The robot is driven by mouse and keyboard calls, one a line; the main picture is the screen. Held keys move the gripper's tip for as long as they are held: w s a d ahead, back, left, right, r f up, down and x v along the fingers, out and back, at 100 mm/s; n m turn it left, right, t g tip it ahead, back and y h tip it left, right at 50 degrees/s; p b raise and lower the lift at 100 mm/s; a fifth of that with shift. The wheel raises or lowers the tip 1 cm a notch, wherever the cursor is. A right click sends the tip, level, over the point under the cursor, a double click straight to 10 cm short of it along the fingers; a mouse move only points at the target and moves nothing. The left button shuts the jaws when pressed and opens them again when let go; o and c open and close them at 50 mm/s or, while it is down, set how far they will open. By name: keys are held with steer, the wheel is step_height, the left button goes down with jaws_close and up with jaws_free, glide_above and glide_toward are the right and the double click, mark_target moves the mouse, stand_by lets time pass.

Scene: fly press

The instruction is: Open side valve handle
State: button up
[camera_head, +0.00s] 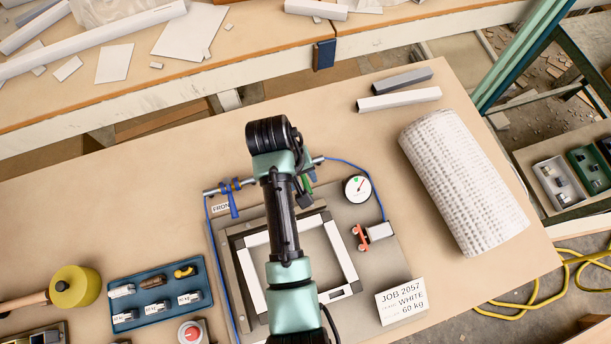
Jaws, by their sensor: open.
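A metal pipe with valves runs behind a grey plate (381,277). A blue lever handle (233,204) stands at its left, by a label reading FRONT. A green handle (309,184) shows at the pipe's right part, partly covered by my arm; its label is hidden, so I cannot tell for sure that it is the side valve handle. My gripper (303,193) is mostly hidden by my wrist; a dark part shows close beside the green handle. It is open. I cannot tell whether it touches the handle.
A white-edged frame (342,256) lies under my arm. A pressure gauge (357,188), a red-handled fitting (361,238) and a job card (400,301) are right. A blue tray (152,309) is left, a white roll (463,182) far right. Blue hoses border the plate.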

mark_target(307, 187)
steer(key=shift+w+d+f, duration=0.1)
steer(key=shift+d+f, duration=0.05)
steer(key=shift+f, duration=0.7)
steer(key=shift+w+d+f, duration=0.1)
steer(key=shift+d+f, duration=0.05)
steer(key=shift+f, duration=0.75)
steer(key=shift+w+d+f, duration=0.1)
steer(key=shift+d+f, duration=0.05)
steer(key=shift+f, duration=0.7)
jaws_close()
